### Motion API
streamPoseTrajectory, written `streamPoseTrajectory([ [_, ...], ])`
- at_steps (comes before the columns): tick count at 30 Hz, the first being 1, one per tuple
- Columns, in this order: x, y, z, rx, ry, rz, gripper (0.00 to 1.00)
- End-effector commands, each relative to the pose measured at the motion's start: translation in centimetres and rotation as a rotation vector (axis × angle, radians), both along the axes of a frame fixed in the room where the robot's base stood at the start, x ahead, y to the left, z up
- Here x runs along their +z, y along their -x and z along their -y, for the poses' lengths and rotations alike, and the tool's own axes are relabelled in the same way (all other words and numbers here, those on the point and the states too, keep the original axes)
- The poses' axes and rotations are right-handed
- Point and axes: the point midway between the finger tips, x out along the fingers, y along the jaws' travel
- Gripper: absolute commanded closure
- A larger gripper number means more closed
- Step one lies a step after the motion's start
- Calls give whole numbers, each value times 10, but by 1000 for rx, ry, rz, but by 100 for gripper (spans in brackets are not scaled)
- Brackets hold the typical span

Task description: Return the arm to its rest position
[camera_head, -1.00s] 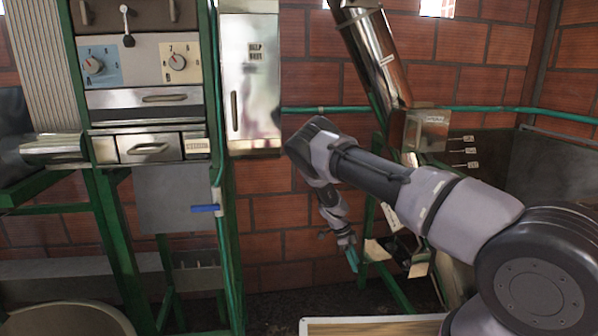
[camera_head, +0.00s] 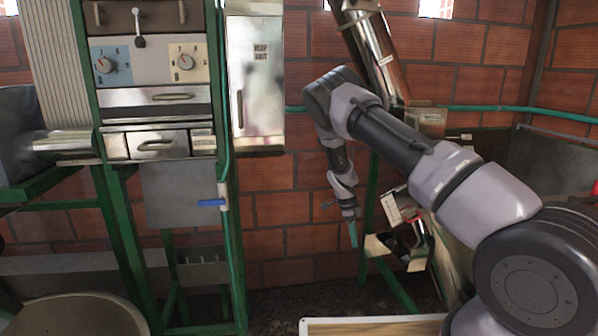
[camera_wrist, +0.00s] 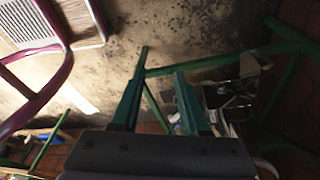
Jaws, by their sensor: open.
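My arm reaches from the lower right across the head view, bent at the elbow, with its forearm hanging down in front of the brick wall. My gripper (camera_head: 352,233) hangs at the lower end, pointing down, left of the metal elevator's lower opening. In the wrist view my gripper (camera_wrist: 163,92) shows two green fingers spread apart with nothing between them. Stained floor lies beyond the fingers.
A machine with dials (camera_head: 147,62) on a green frame stands at left, beside a metal cabinet (camera_head: 256,80). The slanted metal tube (camera_head: 372,55) stands behind my arm. A wooden-topped surface (camera_head: 375,327) is at the bottom. A chair-like object (camera_wrist: 75,20) shows in the wrist view.

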Motion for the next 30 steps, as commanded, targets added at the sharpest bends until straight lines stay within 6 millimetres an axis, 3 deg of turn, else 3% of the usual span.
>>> streamPoseTrajectory([
  [5, 68, -2, -1, 63, -101, 21, 55],
  [8, 119, 3, 1, 128, -171, 42, 55],
  [14, 220, 26, 8, 294, -291, 110, 55],
  [21, 329, 77, 21, 533, -373, 225, 55],
  [30, 433, 168, 37, 870, -350, 388, 55],
])
